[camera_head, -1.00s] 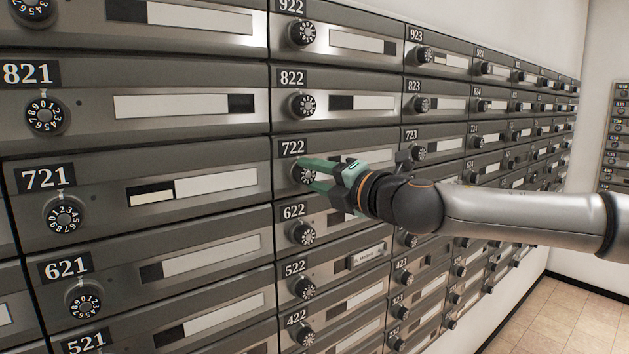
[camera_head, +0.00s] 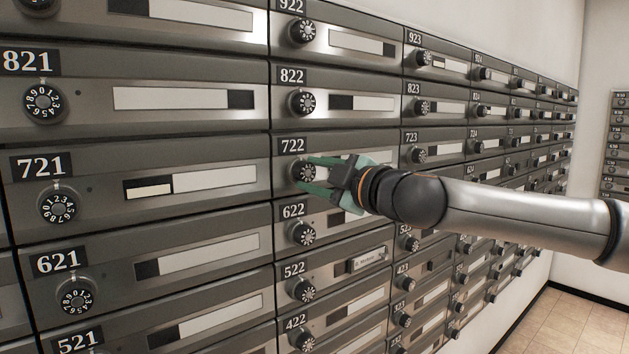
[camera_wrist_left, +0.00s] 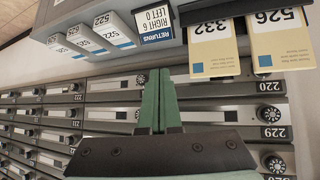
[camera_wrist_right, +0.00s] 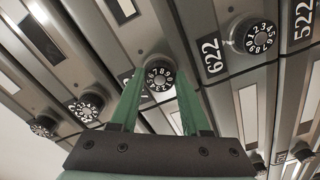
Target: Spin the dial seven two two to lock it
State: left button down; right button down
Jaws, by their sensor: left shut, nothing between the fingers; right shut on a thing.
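The dial of box 722 (camera_head: 303,171) is a black knob with white numerals, below and right of its 722 label (camera_head: 293,146). My right gripper (camera_head: 311,174) has one finger above the dial and one below, and is shut on it. In the right wrist view the dial (camera_wrist_right: 159,76) sits between the two green fingertips (camera_wrist_right: 157,84), its numerals facing the camera. The 722 label cannot be made out there. My left gripper (camera_wrist_left: 158,76) is shut and empty in the left wrist view, its fingers together; it is outside the head view.
Similar dials surround it: 622 (camera_head: 303,233) below, 822 (camera_head: 303,103) above, 721 (camera_head: 60,205) left. Near my left gripper is a grey holder (camera_wrist_left: 100,12) with numbered cards and a sign (camera_wrist_left: 158,24) reading "RETURNS RIGHT 6 LEFT 0". Tiled floor (camera_head: 560,325) is free at right.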

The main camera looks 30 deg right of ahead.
jog(key=shift+f+m, duration=0.1)
jog(key=shift+m, duration=0.5)
jog(key=m+b, duration=0.2)
jog(key=m, duration=0.4)
jog(key=shift+m+b, duration=0.3)
jog(key=shift+b, duration=0.05)
jog(key=shift+m, duration=0.7)
pick_arm(q)
jog(key=shift+w+d+f+h+b, duration=0.15)
jog(key=shift+w+d+f, duration=0.1)
jog(key=shift+d+f, duration=0.3)
jog(key=shift+w+d+f+h+b, duration=0.15)
jog(key=shift+w+d+f, duration=0.05)
jog(key=shift+d+f, duration=0.25)
jog(key=shift+w, duration=0.1)
pick_arm(e)
jog(key=shift+m, duration=0.3)
jog(key=shift+c, duration=1.9)
grip_release()
jog(key=shift+a, duration=0.1)
pick_arm(q)
jog(key=shift+a+r, duration=0.1)
